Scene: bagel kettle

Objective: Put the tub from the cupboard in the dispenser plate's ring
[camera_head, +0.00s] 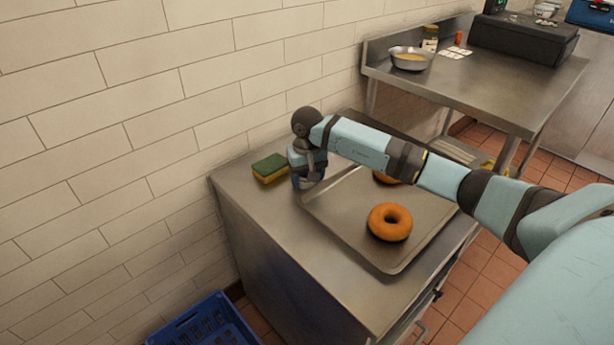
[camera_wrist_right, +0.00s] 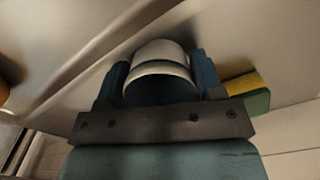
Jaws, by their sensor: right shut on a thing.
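My right gripper (camera_head: 308,182) is over the steel counter, beside the tray's far left corner and near the sponge. In the right wrist view my right gripper (camera_wrist_right: 160,74) has its two blue fingers shut on a pale round tub (camera_wrist_right: 160,52), one finger on each side. In the head view the tub is mostly hidden by the gripper. I cannot tell whether it touches the counter. I cannot make out the dispenser plate or its ring in either view. My left gripper is not in view.
A tray (camera_head: 378,258) on the counter (camera_head: 270,248) holds an orange bagel (camera_head: 390,222) and another partly behind my arm. A green and yellow sponge (camera_head: 270,168) lies by the wall. A blue crate (camera_head: 205,322) is on the floor. A bowl (camera_head: 409,58) stands on the far table.

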